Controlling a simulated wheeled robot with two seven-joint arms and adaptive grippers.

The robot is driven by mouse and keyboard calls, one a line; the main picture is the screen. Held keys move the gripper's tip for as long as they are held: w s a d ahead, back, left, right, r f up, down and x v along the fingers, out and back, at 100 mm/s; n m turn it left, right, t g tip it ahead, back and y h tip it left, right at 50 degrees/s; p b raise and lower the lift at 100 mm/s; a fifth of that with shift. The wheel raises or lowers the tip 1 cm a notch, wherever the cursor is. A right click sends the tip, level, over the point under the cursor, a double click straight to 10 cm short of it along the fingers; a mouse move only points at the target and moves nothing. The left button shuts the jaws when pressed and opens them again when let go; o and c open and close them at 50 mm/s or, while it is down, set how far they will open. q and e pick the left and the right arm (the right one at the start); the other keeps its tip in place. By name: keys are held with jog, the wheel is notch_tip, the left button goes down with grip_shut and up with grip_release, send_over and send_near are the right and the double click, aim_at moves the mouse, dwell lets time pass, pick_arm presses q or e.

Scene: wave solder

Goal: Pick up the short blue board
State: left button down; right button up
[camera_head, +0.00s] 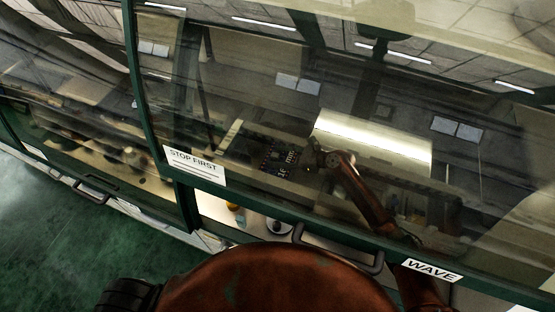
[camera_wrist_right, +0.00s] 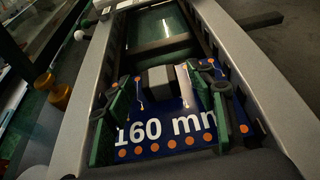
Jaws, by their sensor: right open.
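The blue board (camera_wrist_right: 175,143), with white "160 mm" lettering and a row of orange dots, lies across the grey rails in the right wrist view. A grey block sits on it. In the head view the blue board (camera_head: 277,160) shows behind the glass, left of my right gripper (camera_head: 318,158). My right gripper (camera_wrist_right: 158,88) is open, its two green-and-dark fingers spread over the board, one on each side of the grey block. I cannot tell whether the fingers touch the board. My left gripper is not in view.
Grey rails (camera_wrist_right: 255,95) run along both sides of the board. A green-framed glass panel with a "STOP FIRST" label (camera_head: 194,164) and a "WAVE" label (camera_head: 432,270) stands in front. Yellow-capped items (camera_wrist_right: 59,96) stand left of the rails.

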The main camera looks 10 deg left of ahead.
jog(key=shift+c, duration=0.2)
grip_shut()
dwell(0.5)
